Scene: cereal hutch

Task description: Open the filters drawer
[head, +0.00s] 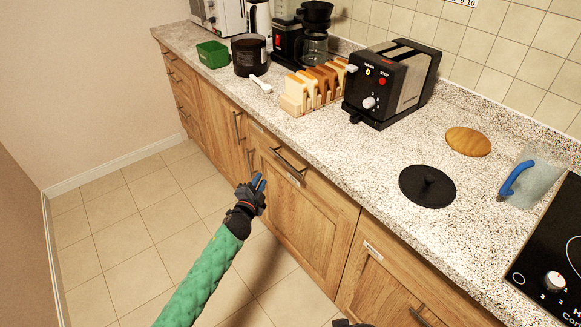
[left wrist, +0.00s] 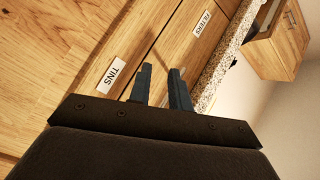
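My left gripper (head: 258,186) is in front of the wooden cabinet fronts, close to the drawer handle (head: 290,160) but apart from it. In the left wrist view its two fingers (left wrist: 160,88) are apart with nothing between them. A FILTERS label (left wrist: 202,24) marks a narrow wooden front just under the counter edge, and a TINS label (left wrist: 113,75) marks the neighbouring panel. The labels in the head view are too small to read. The drawer front under the counter (head: 325,192) looks shut. Only a dark bit, perhaps of my right gripper (head: 350,323), shows at the bottom edge.
The tiled floor (head: 130,215) to the left is clear.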

